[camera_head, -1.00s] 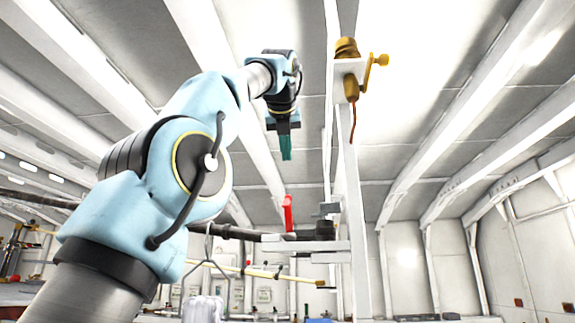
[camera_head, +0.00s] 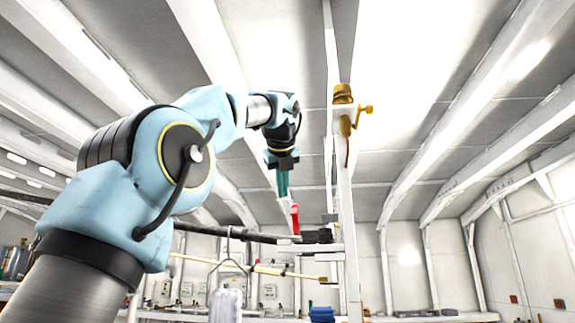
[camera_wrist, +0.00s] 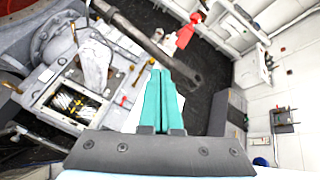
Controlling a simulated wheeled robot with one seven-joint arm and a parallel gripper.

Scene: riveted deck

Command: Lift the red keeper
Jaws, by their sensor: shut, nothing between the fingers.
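The red keeper (camera_head: 295,219) is a small upright red piece at the end of a dark bar, by a white bracket on the post. It also shows in the wrist view (camera_wrist: 185,37), beyond the fingertips and a little right. My gripper (camera_head: 284,194) has teal fingers pointing down, just above and slightly left of the keeper's top. In the wrist view the fingers (camera_wrist: 160,72) lie side by side, shut and empty. A gap shows there between the fingertips and the keeper. Whether the fingers touch it cannot be told from the head view.
A white post (camera_head: 347,220) with a brass fitting (camera_head: 343,110) stands right of my gripper. The dark bar (camera_head: 225,232) runs left from the bracket. Dark blocks (camera_head: 317,236) sit right of the keeper. A grey machine (camera_wrist: 80,70) fills the wrist view's left.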

